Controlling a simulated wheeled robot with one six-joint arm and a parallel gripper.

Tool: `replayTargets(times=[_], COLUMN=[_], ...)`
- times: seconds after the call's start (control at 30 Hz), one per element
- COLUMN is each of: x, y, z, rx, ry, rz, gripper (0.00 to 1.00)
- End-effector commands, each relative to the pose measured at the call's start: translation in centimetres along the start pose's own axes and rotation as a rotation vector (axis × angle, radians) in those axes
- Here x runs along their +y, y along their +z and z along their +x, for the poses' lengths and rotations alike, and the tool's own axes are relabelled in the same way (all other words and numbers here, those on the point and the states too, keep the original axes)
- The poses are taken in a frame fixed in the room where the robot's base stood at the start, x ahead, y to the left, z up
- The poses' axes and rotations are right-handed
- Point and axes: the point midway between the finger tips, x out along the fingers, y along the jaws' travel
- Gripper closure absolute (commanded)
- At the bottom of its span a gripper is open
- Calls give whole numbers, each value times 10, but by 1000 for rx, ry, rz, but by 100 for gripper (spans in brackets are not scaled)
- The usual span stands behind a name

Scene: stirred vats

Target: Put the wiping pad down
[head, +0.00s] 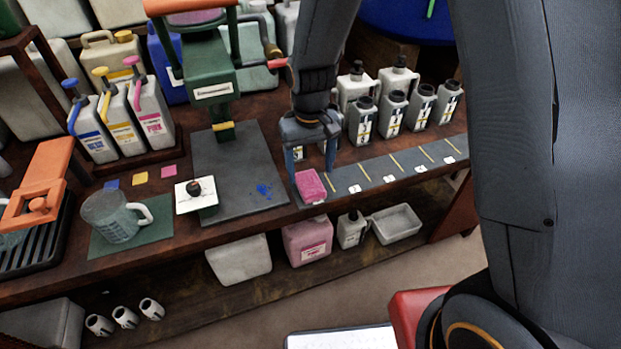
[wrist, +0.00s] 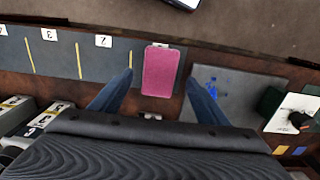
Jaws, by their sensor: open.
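The wiping pad is a pink block (head: 311,187). My gripper (head: 311,171) is open above and behind the pad. In the wrist view my gripper's blue fingers (wrist: 160,80) stand one on each side of the pad, with a visible gap on both sides. Nothing is held between them.
A dark grey slab (head: 233,178) with a blue stain (head: 264,190) lies left of the pad. A numbered strip (head: 392,170) runs right, with several grey bottles (head: 392,110) behind it. A green press (head: 208,75) stands behind the slab. A jug (head: 112,215) stands at left.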

Motion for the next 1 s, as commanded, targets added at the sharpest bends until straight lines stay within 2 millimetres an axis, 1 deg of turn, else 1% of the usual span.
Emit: replayTargets(times=[0.03, 0.1, 0.3, 0.43, 0.6, 0.67, 0.77, 0.87, 0.9, 0.97, 1.0], x=[0, 0, 0, 0, 0, 4, 21, 49, 60, 74, 81], y=[-2, -1, -1, -1, 0, 3, 22, 58, 76, 102, 118], z=[-10, -23, -53, -64, -69, -71, -77, -86, -89, -93, -94], rx=[5, 5, 3, 1, -1, 0, 6, 13, 16, 20, 23], ry=[0, 0, 0, 0, 0, 0, 0, 0, 0, 0, 1], rz=[0, 0, 0, 0, 0, 7, 41, 102, 129, 168, 192], gripper=[31, 31, 31, 31, 31, 31, 31, 31, 31, 31, 31])
